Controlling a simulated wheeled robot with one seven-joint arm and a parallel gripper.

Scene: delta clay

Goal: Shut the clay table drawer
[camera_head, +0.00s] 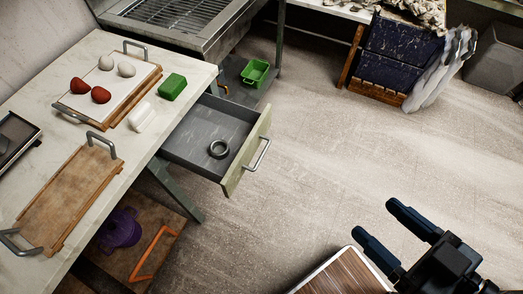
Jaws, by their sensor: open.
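The clay table (105,158) is a pale marble-topped table on the left. Its drawer (189,157) is pulled out to the right, with a dark grey inside and a pale green front (247,152). A metal bar handle (257,154) sits on that front.
On the table are a wooden tray (68,197), a tray with red and white lumps (126,84), a green block (172,86) and a white roll (142,117). A green bin (255,73) stands beyond the drawer. Speckled floor (330,150) right of the drawer is clear.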

